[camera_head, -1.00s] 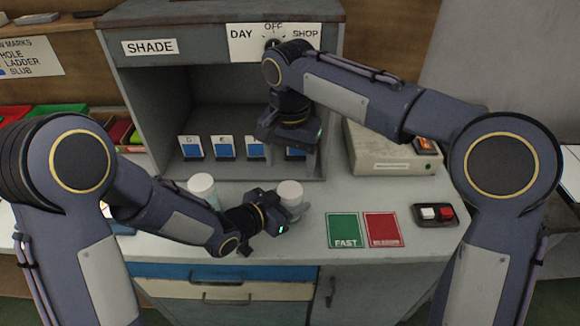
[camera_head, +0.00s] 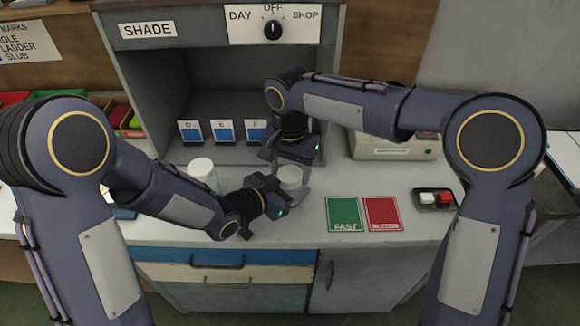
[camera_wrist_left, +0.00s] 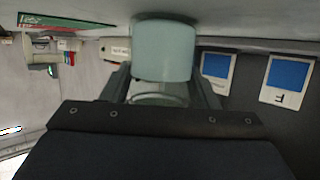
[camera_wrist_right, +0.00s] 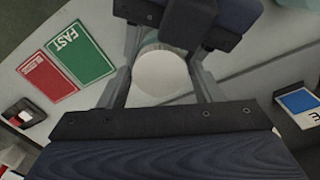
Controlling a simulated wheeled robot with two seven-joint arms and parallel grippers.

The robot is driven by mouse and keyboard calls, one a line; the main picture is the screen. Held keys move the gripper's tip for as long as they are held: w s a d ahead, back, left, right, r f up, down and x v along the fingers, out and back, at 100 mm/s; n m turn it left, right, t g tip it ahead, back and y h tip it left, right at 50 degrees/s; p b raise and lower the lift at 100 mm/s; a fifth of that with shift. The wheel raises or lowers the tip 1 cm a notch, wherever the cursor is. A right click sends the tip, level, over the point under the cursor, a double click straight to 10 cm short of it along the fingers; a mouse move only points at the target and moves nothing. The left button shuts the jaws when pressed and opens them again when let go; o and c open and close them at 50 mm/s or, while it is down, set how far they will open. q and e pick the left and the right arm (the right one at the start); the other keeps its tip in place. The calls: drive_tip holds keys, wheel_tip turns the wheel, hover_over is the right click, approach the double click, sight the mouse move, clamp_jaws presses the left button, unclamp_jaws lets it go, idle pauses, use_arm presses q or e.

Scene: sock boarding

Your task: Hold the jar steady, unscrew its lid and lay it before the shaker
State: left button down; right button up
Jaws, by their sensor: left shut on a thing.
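The jar (camera_head: 291,188) is a pale cylinder with a round white lid (camera_head: 290,173), standing upright on the counter. My left gripper (camera_head: 284,198) is shut on the jar from its near left side; the left wrist view shows the jar (camera_wrist_left: 163,52) ahead of the fingers. My right gripper (camera_head: 290,163) points down over the jar. In the right wrist view its open fingers (camera_wrist_right: 162,90) stand on either side of the white lid (camera_wrist_right: 163,74), with gaps visible. A second pale cylinder with a white top (camera_head: 202,170), likely the shaker, stands to the left of the jar.
A green card (camera_head: 343,214) and a red card (camera_head: 383,213) lie right of the jar. A button box (camera_head: 435,200) is farther right. Several blue-marked cards (camera_head: 222,131) stand inside the shade booth (camera_head: 160,90). A beige device (camera_head: 395,147) sits behind.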

drive_tip(key=c, duration=0.7)
drive_tip(key=n, duration=0.3)
drive_tip(key=shift+n, duration=0.3)
drive_tip(key=shift+c, duration=0.2)
drive_tip(key=o, duration=1.1)
